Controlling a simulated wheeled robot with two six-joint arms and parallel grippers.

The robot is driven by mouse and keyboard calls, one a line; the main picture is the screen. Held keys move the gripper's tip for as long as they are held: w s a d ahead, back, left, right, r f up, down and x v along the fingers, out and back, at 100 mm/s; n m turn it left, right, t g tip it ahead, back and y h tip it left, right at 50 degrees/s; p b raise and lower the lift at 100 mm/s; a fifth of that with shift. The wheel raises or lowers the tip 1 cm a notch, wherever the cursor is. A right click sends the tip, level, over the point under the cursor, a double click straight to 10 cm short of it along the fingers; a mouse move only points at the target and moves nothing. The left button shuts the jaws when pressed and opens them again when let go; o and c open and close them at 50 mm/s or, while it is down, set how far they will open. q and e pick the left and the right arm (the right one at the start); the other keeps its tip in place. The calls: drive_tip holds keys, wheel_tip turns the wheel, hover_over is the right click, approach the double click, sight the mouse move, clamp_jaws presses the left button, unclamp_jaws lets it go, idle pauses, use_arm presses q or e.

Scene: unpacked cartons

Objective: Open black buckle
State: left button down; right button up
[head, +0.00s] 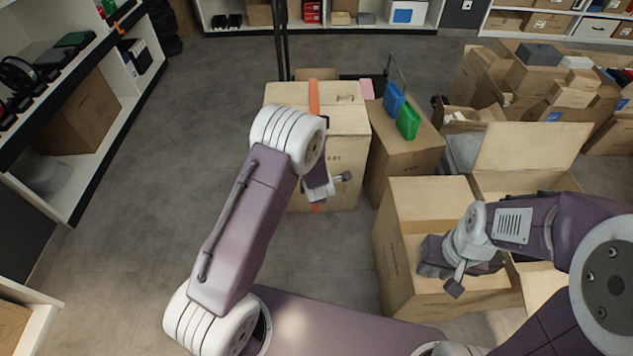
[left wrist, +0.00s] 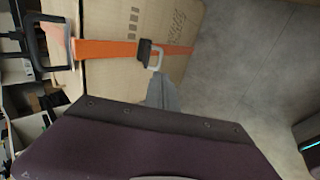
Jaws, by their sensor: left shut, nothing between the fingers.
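An orange strap (head: 314,98) runs over a closed carton (head: 340,118); it also shows in the left wrist view (left wrist: 105,49). A small black buckle (left wrist: 144,52) sits on the strap, with a pale squarish loop beside it. A larger black rectangular frame (left wrist: 33,48) stands at the strap's left end. My left gripper (head: 342,177) is at the carton's front side; in the left wrist view its grey finger end (left wrist: 161,92) is close to the buckle. It is shut and empty; contact is unclear. My right gripper (head: 454,286) is over another carton; its opening is unclear.
A brown carton (head: 395,245) and an open-flapped carton (head: 530,148) stand at right. A box (head: 405,155) bearing blue and green items adjoins the strapped carton. Shelves (head: 110,130) line the left. Floor between them is clear.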

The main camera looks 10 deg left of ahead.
use_arm(q)
drive_tip(key=b+x, duration=0.3)
drive_tip(key=x, duration=0.7)
drive_tip(key=f+b, duration=0.2)
drive_tip(key=f, duration=0.1)
drive_tip(key=shift+s+d+f+b, duration=0.15)
drive_tip(key=shift+s+b, duration=0.15)
drive_tip(key=shift+s, duration=0.1)
